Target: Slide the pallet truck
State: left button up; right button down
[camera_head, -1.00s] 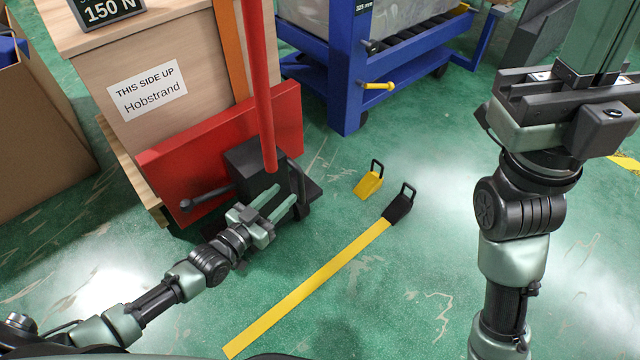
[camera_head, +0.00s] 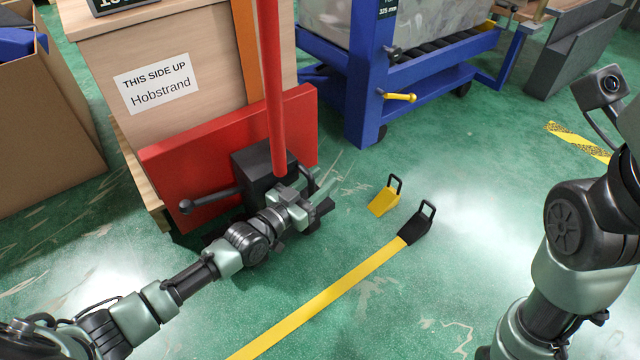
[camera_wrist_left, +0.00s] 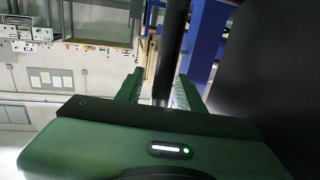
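The pallet truck (camera_head: 200,150) is at left centre, with a red plate, a dark block and a tall red tiller bar (camera_head: 270,80). A wooden crate (camera_head: 195,50) labelled "Hobstrand" stands directly behind the plate. My left gripper (camera_head: 322,188) is in front of the dark block, low beside the foot of the tiller, pointing right. In the left wrist view its two fingers (camera_wrist_left: 155,92) are apart, with a dark upright bar (camera_wrist_left: 170,50) showing between or beyond them; contact cannot be told. My right arm is at the right edge; its gripper is outside the picture.
A yellow wedge (camera_head: 383,202) and a yellow floor strip (camera_head: 325,298) with a black handled end (camera_head: 418,226) lie on the green floor ahead. A blue rack (camera_head: 365,90) with a yellow lever stands behind. A cardboard box (camera_head: 45,130) is at left.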

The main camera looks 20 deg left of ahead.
pick_arm(q)
grip_shut()
dwell(1.4)
